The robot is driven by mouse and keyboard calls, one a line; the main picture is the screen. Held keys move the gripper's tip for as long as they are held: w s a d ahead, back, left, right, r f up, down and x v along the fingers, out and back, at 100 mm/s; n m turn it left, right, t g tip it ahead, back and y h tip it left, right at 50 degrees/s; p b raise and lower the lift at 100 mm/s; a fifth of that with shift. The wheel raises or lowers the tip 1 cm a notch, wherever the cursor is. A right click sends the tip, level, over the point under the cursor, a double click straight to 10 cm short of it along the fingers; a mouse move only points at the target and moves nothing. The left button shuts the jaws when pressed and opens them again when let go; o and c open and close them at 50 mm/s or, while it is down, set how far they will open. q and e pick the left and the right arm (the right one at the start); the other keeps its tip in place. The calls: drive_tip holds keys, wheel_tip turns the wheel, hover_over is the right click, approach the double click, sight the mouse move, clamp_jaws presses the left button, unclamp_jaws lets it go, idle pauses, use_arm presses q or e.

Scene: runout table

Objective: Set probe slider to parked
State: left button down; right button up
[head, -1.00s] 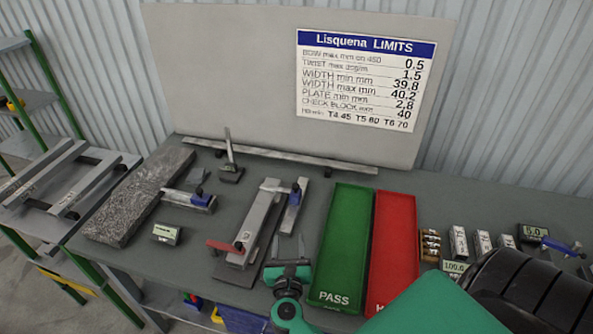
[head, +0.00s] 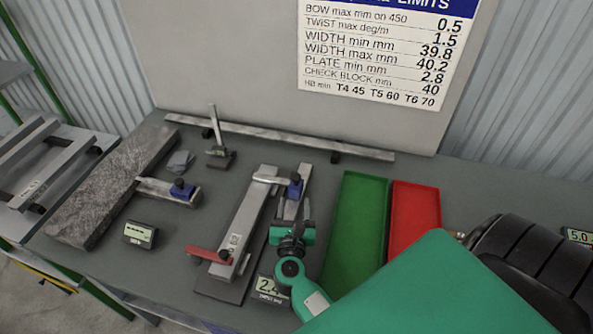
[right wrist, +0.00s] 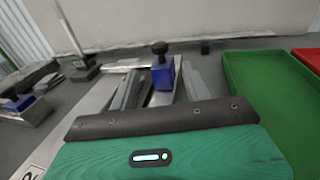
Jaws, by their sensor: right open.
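A blue slider block with a black knob (head: 294,188) sits on a short metal rail (head: 290,208) beside the long clamped bar (head: 243,225). In the right wrist view the blue slider (right wrist: 163,75) stands straight ahead, between the grey fingers as seen from there. My right gripper (head: 297,226) is open, just on the near side of this slider. I cannot tell whether the fingers touch it. A second blue slider with a black knob (head: 181,190) sits on an arm beside the stone plate (head: 105,190). Which one is the probe slider is not marked. My left gripper is not in view.
A red lever (head: 208,254) lies at the bar's near end. A display reading about 2.4 (head: 268,288) stands by my right arm. Green tray (head: 352,240) and red tray (head: 416,210) are to the right. A small gauge box (head: 140,234) and upright stand (head: 219,155) are left.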

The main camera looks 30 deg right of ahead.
sight(296, 174)
drive_tip(key=p+x, duration=0.1)
drive_tip(key=x, duration=0.2)
drive_tip(key=p+x, duration=0.2)
drive_tip(key=x, duration=0.2)
drive_tip(key=p+x, duration=0.1)
drive_tip(key=x, duration=0.3)
drive_tip(key=shift+r, duration=0.25)
drive_tip(key=shift+w+d+f+p, duration=0.15)
drive_tip(key=shift+w+d+p, duration=0.2)
drive_tip(key=shift+w, duration=0.2)
drive_tip(key=shift+c, duration=0.2)
clamp_jaws()
